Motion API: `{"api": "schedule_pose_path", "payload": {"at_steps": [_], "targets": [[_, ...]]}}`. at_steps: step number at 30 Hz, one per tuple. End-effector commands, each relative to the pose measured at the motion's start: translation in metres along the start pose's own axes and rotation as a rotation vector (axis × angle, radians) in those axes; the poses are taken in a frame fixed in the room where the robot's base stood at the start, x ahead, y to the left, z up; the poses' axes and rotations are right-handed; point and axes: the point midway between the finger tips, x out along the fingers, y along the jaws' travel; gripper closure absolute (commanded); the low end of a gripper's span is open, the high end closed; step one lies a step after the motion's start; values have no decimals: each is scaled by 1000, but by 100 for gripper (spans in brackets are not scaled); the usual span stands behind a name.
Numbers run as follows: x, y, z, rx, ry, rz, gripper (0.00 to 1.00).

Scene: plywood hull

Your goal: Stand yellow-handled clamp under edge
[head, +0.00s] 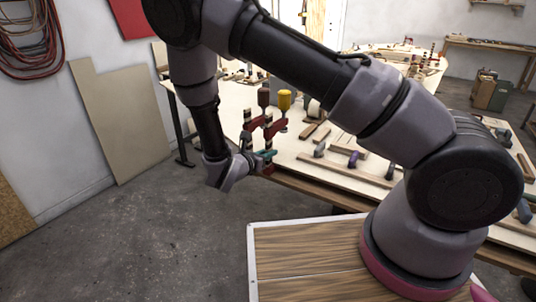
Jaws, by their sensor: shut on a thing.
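The yellow-handled clamp (284,101) is upright in the head view, with its yellow handle at the top and a red jaw (275,130) below it. My gripper (258,160) is low at the near left edge of the table and shut on the lower part of this clamp. The fingers are small and partly hidden, so the exact grip is hard to see. A second clamp with a dark brown-red handle (263,97) stands close by on the left. I cannot tell whether the clamps touch the table edge.
The long plywood table (318,165) carries several wooden strips and other clamps, including a purple one (353,159). A beige board (120,120) leans on the left wall. The grey floor (150,235) in front of the table is clear. My arm hides part of the table.

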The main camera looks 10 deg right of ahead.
Motion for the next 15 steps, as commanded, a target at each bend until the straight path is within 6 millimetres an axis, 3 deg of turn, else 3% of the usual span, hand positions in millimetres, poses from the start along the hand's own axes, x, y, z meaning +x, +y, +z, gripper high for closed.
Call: {"api": "schedule_pose_path", "payload": {"at_steps": [6,7,9,10,15], "targets": [[0,0,1,1,-1,0,100],[0,0,1,1,-2,0,81],[0,0,1,1,-1,0,55],[0,0,1,1,-1,0,50],[0,0,0,1,-1,0,50]]}}
